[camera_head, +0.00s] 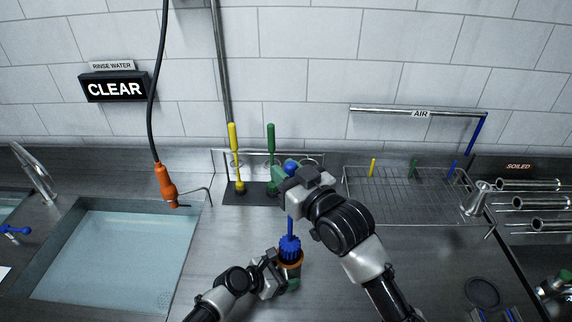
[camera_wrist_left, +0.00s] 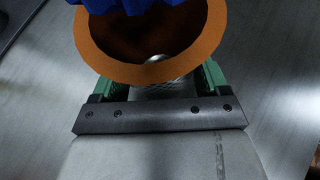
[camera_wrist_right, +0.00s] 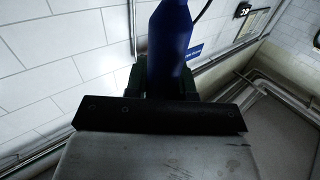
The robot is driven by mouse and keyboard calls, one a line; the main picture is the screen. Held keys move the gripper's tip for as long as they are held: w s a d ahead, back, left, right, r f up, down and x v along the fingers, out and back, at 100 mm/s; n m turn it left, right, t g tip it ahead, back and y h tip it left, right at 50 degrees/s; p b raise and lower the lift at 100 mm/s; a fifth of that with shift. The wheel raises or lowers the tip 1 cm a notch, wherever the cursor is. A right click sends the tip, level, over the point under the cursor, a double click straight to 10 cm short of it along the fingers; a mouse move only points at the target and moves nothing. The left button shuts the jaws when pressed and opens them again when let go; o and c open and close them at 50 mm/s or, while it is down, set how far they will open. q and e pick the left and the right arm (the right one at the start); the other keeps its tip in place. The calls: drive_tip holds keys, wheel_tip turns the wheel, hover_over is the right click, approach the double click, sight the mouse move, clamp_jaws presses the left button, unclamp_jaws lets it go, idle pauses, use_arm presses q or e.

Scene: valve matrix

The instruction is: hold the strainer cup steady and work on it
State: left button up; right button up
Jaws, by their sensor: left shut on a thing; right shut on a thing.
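The strainer cup (camera_head: 291,269) has an orange-brown rim and stands upright above the steel counter. My left gripper (camera_head: 277,266) is shut on its side; in the left wrist view the rim (camera_wrist_left: 152,74) shows just beyond the green fingers (camera_wrist_left: 158,90), with a dark hollow inside. A blue brush (camera_head: 290,224) points down over the cup, its bristles (camera_head: 290,246) at the mouth. I cannot tell how deep they reach. My right gripper (camera_head: 291,182) is shut on the brush's blue handle, which also shows in the right wrist view (camera_wrist_right: 170,45).
A yellow brush (camera_head: 234,150) and a green brush (camera_head: 271,150) stand in the rack behind. A water-filled sink (camera_head: 115,255) with an orange hanging sprayer (camera_head: 167,184) is left. A wire drying rack (camera_head: 400,195) and metal tubes (camera_head: 540,203) under the SOILED sign are right.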

drive_tip(key=shift+f, duration=1.6)
drive_tip(key=shift+f, duration=0.1)
drive_tip(key=shift+w+f, duration=0.1)
drive_tip(key=shift+f, duration=3.75)
drive_tip(key=shift+r, duration=0.15)
wheel_tip(320, 180, up, 8)
drive_tip(key=shift+r, duration=0.25)
drive_tip(key=shift+a, duration=0.1)
